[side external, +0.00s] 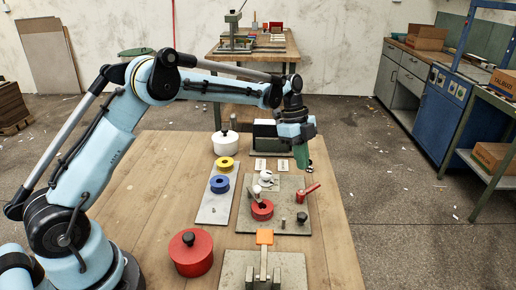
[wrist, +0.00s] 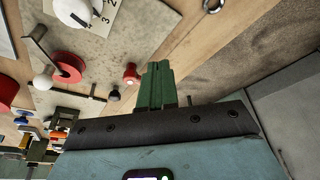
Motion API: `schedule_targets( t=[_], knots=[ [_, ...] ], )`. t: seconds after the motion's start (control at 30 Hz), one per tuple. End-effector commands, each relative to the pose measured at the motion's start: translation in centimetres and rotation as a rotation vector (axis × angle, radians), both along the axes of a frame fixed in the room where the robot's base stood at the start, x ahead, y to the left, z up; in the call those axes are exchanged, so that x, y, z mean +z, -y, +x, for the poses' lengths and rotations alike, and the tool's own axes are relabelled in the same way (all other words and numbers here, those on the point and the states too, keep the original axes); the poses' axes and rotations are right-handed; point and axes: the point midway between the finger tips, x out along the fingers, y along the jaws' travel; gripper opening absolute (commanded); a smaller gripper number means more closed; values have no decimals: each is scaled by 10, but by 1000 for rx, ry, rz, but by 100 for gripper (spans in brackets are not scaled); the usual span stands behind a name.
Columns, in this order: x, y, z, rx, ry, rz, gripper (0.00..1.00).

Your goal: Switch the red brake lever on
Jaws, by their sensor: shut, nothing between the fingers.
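The red brake lever (side external: 309,192) stands at the right edge of a grey plate (side external: 287,229) on the wooden table, its arm tilted up to the right in the side view. In the wrist view a small red end (wrist: 131,74), which looks like the lever, shows just left of my fingers. My gripper (side external: 302,166) has green fingers pointing down, above and behind the lever in the side view, apart from it. In the wrist view the fingers (wrist: 159,68) are together with nothing between them. How high they are above the table is hard to tell.
An orange-topped lever (side external: 264,238) is in front.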

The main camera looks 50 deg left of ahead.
Motion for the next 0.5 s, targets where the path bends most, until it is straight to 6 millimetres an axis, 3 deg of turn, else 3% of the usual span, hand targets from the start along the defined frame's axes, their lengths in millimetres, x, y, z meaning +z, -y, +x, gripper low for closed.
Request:
schedule_targets(
  t=[0.2, 0.5],
  knots=[
    [47, -11, 3, -2, 0, -1, 0],
    [85, -23, 7, -3, -1, -1, 0]
  ],
)
